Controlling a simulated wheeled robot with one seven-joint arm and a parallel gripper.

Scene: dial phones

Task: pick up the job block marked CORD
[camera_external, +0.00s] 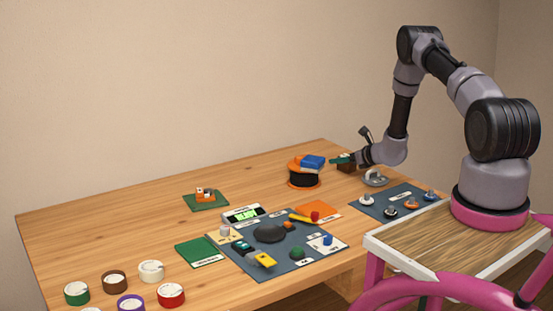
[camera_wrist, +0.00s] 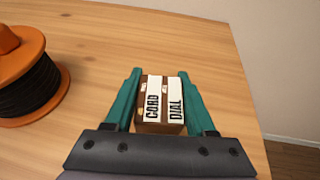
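The block marked CORD (camera_wrist: 153,98) shows in the wrist view as a white label on a brown body. A block marked DIAL (camera_wrist: 175,98) stands right beside it, on its right. Both seem to sit in a small brown holder (camera_external: 346,168) near the table's far right edge. My gripper (camera_wrist: 160,73) has teal fingers, open, one on each side of the pair. I cannot tell whether the fingers touch the blocks. In the external view my gripper (camera_external: 345,160) is low over the holder and partly hides it.
An orange spool with black cord (camera_wrist: 28,80) stands left of my gripper. In the external view, blue pieces (camera_external: 313,161) lie on top of this spool (camera_external: 304,180). A grey metal piece (camera_external: 376,179) and a dark mat with knobs (camera_external: 375,203) are nearer. The table's edge is close on the right.

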